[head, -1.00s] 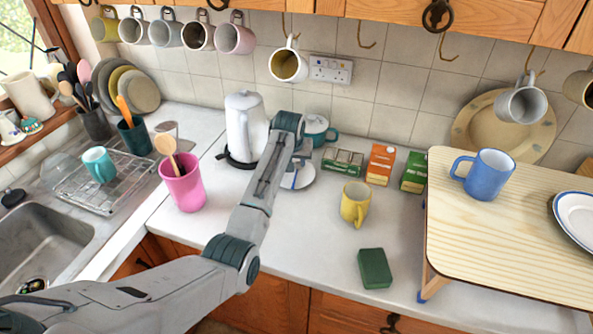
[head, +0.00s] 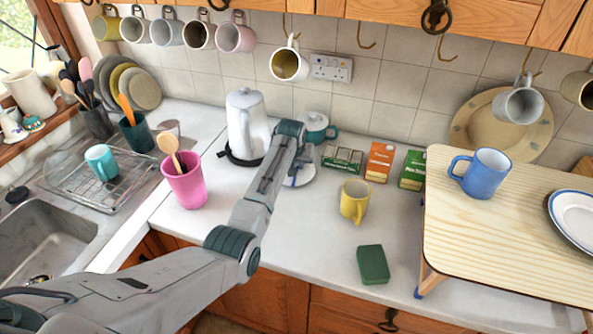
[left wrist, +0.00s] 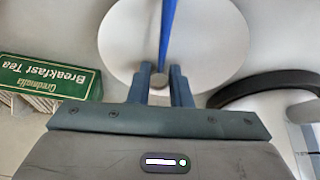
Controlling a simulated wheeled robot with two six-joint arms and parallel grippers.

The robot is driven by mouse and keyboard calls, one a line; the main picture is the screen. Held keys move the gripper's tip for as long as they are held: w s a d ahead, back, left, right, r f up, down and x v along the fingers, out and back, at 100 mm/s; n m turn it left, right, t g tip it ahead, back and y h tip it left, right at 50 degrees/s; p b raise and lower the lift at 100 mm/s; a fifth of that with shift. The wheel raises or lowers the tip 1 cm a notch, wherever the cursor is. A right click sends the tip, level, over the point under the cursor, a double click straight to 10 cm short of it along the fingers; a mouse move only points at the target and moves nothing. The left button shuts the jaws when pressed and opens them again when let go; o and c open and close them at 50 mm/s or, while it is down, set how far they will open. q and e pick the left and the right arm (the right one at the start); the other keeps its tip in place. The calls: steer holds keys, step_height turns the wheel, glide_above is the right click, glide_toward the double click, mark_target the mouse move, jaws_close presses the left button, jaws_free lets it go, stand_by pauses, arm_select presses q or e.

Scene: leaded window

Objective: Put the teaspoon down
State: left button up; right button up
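The teaspoon (left wrist: 167,30) shows in the left wrist view as a thin blue handle running up from between my left gripper's fingers (left wrist: 161,85). The fingers stand close together on either side of its greyish end, so the gripper looks shut on it. A white saucer (left wrist: 120,45) lies below the spoon; it also shows in the head view (head: 307,177), partly behind my left arm. I cannot tell whether the spoon touches the saucer. In the head view my left arm mostly hides its own gripper. My right gripper is not in view.
A pink cup (head: 185,186) is to the left, a green sponge (head: 373,264) in front. Worktop around the sponge is clear.

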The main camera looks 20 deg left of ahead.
arm_select(q)
jaws_close()
steer(key=shift+r+b, duration=0.4)
steer(key=shift+r, duration=0.05)
step_height(320, 180, up, 3)
steer(key=shift+f+b, duration=0.2)
steer(key=shift+b, duration=0.8)
steer(key=s+b, duration=0.1)
steer(key=s, duration=0.4)
steer(key=s+r+b, duration=0.1)
steer(key=s, duration=0.4)
steer(key=s+b, duration=0.1)
steer(key=s, duration=0.4)
steer(key=shift+r, duration=0.2)
steer(key=shift+s+a+b, duration=0.1)
steer(key=shift+s+b, duration=0.15)
steer(key=shift+b, duration=0.15)
steer(key=shift+s+f+b, duration=0.3)
steer(key=shift+f+b, duration=0.25)
steer(key=shift+b, duration=0.05)
steer(key=shift+w+r, duration=0.1)
